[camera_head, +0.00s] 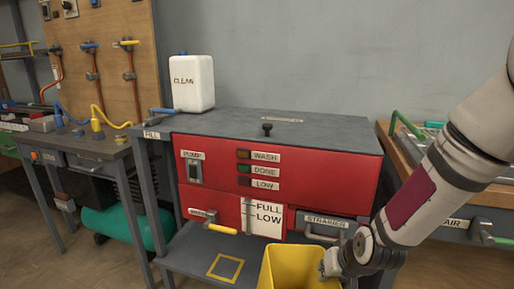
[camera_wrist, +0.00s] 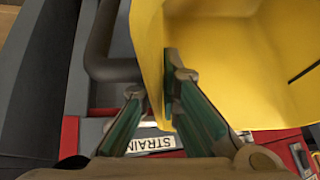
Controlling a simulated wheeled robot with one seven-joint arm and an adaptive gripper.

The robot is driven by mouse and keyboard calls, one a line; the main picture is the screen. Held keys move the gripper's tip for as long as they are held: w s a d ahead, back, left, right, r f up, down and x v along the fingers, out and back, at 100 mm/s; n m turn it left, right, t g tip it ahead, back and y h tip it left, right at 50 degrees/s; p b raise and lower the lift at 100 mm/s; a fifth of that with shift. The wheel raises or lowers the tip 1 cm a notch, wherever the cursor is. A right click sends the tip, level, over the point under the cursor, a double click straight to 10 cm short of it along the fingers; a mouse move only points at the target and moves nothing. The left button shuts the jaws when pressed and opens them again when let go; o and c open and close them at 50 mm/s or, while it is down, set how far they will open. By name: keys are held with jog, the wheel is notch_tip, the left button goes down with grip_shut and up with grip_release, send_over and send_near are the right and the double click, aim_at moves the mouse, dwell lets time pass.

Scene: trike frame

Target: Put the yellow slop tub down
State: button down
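The yellow slop tub (camera_head: 283,268) is at the bottom of the head view, in front of the red machine. Its lower part is cut off by the frame, so what is under it is hidden. My gripper (camera_head: 332,264) is at the tub's right rim. In the wrist view the tub (camera_wrist: 225,55) fills the upper right. My gripper (camera_wrist: 150,95) has one green-padded finger inside the tub and one outside, with the yellow wall between them. It looks shut on that wall.
A grey shelf (camera_head: 192,252) under the red machine (camera_head: 310,163) bears an empty yellow square outline (camera_head: 225,268), left of the tub. A yellow-handled drain valve (camera_head: 220,229) and the strainer handle (camera_head: 322,237) jut out above. A white CLEAN jug (camera_head: 193,85) stands on top.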

jog(key=s+d+r+p, duration=0.1)
jog(key=s+r+p, duration=0.1)
jog(key=r+p, duration=1.3)
jog(key=s+d+r+p, duration=0.1)
jog(key=s+r+p, duration=0.1)
jog(key=r+p, duration=1.35)
jog(key=s+f+b, duration=0.1)
jog(key=s+f, duration=0.3)
jog(key=s, duration=0.1)
jog(key=shift+a+f+n+b, duration=0.25)
jog(key=shift+n+b, duration=0.1)
jog(key=shift+n, duration=0.05)
jog(key=shift+w, duration=0.1)
